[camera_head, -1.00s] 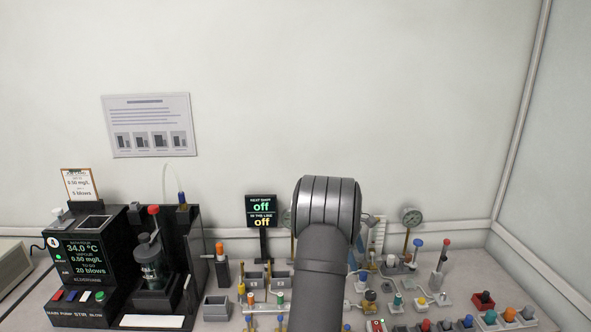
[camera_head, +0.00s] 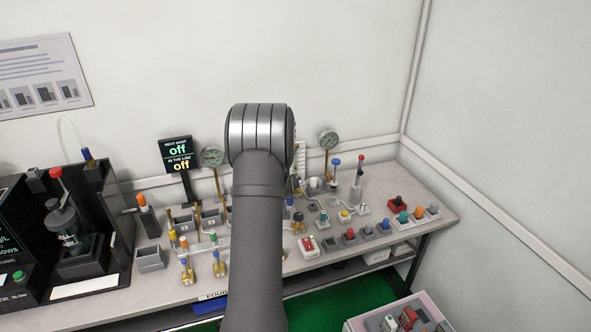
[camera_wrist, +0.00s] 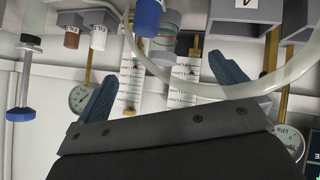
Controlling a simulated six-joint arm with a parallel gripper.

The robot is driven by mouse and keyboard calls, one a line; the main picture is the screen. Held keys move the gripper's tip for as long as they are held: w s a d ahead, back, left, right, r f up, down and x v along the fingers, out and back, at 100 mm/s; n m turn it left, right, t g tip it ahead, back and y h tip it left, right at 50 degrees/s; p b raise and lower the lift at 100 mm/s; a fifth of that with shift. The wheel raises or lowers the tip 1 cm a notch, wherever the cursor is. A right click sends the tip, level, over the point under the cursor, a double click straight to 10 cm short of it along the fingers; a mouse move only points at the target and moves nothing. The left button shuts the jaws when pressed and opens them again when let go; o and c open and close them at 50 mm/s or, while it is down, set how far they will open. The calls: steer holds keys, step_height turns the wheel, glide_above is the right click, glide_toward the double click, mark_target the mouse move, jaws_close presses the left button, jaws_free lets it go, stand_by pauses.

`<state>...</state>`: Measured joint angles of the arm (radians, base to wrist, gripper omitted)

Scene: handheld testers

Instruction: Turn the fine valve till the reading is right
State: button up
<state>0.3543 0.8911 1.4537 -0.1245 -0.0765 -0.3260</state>
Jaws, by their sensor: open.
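My gripper shows in the wrist view with two blue fingers spread wide and nothing between them (camera_wrist: 166,72); in the head view my own arm hides it. Two round gauges stand on brass posts, a left one (camera_head: 212,157) and a right one (camera_head: 327,138); their needles are too small to read. The wrist view shows a gauge at left (camera_wrist: 80,97) and one marked kPa (camera_wrist: 288,140). Several coloured knobs stand on the bench; I cannot tell which is the fine valve.
Two scaled columns (camera_wrist: 132,82), a blue-capped part (camera_wrist: 148,18) and a clear curved hose (camera_wrist: 240,95) are close to my fingers. A black machine (camera_head: 75,235) stands left. Coloured buttons line the front of the bench (camera_head: 440,205). A pink-edged box (camera_head: 400,315) is below right.

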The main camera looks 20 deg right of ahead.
step_height(320, 180, up, 2)
steer(key=s+d+r+m+t+h, duration=0.1)
steer(key=s+d+m+t+h, duration=0.1)
steer(key=d+m+t, duration=0.3)
steer(key=w+d+f+g, duration=0.1)
steer(key=w+f, duration=0.2)
steer(key=w, duration=0.5)
steer(key=shift+w+d+f+m, duration=0.15)
steer(key=shift+f+m, duration=0.05)
steer(key=shift+m, duration=0.1)
steer(key=v, duration=1)
stand_by(0.4)
steer(key=x, duration=1)
steer(key=v, duration=0.6)
